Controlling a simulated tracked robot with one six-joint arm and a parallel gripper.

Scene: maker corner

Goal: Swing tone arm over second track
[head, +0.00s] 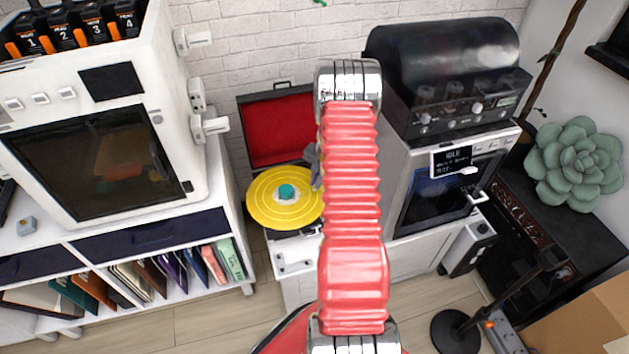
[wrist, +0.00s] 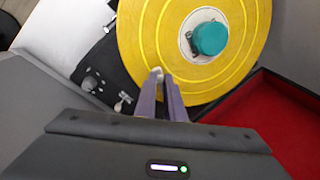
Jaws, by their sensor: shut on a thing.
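The yellow record (head: 265,205) with a teal centre piece (head: 287,192) lies on the turntable, in an open case with a red-lined lid (head: 280,128). In the wrist view the record (wrist: 240,70) shows several ring-shaped tracks, and the teal piece (wrist: 209,38) is at its middle. My gripper (wrist: 160,90) has its two purple-grey fingers close together, with their tips over the record between its edge and its label. A small pale tip, seemingly the tone arm (wrist: 157,71), shows between them; the rest of it is hidden. In the head view my arm hides most of the gripper (head: 314,165).
A white printer-like cabinet (head: 100,150) stands left, on a shelf with books. A black-topped machine (head: 450,70) with a display stands right of the turntable. In the wrist view, a knob (wrist: 90,82) and small controls sit on the dark deck left of the record.

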